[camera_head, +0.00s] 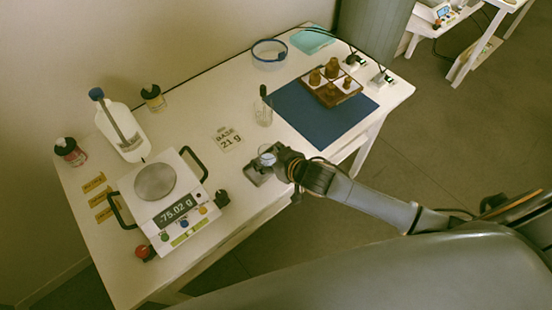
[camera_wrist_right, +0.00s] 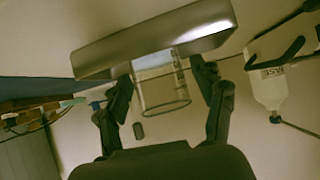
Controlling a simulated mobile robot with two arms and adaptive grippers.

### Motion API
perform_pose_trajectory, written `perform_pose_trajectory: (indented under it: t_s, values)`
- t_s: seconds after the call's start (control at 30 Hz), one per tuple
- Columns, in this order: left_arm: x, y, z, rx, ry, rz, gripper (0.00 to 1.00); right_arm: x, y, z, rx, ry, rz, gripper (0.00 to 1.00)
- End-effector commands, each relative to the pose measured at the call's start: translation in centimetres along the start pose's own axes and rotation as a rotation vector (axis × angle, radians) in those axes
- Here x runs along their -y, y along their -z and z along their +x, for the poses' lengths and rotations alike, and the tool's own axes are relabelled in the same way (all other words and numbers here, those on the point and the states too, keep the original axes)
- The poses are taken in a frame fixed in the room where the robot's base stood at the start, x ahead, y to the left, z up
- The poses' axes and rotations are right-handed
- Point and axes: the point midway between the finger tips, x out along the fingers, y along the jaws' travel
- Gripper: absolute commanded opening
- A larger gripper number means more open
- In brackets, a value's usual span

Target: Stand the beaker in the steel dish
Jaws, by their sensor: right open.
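A small clear beaker (camera_head: 267,156) with a pale bluish lower part is at my right gripper's tips. In the right wrist view the beaker (camera_wrist_right: 164,92) is between the fingers, its open rim toward the bottom of the picture. My right gripper (camera_head: 275,158) is open around it; in the wrist view its fingers (camera_wrist_right: 163,82) lie on either side of the glass. The grey steel dish (camera_head: 254,173) is at the table's front edge, and its wall (camera_wrist_right: 105,52) spans the upper wrist view. The beaker's base overlaps the dish; its exact seating is hard to tell. My left gripper is out of view.
A scale (camera_head: 175,212) reading -75.02 g stands to the left, with a wash bottle (camera_head: 122,133) behind it. Another glass vessel (camera_head: 263,117) with a black-topped stick stands behind the dish. A blue mat (camera_head: 310,122) holds a wooden rack (camera_head: 350,93).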

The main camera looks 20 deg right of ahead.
Motion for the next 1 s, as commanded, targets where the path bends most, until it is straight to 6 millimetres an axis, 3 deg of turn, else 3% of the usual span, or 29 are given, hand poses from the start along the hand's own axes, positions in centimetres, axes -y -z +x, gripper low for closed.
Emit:
perform_pose_trajectory:
  t_s: [0.6, 1.0]
  values:
    - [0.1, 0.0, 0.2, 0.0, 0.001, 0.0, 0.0, 0.0, -0.2, -10.8, 0.002, 0.0, -0.001, 0.68]
    - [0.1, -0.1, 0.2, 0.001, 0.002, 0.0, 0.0, 0.0, 0.0, -11.8, 0.0, -0.001, 0.0, 0.68]
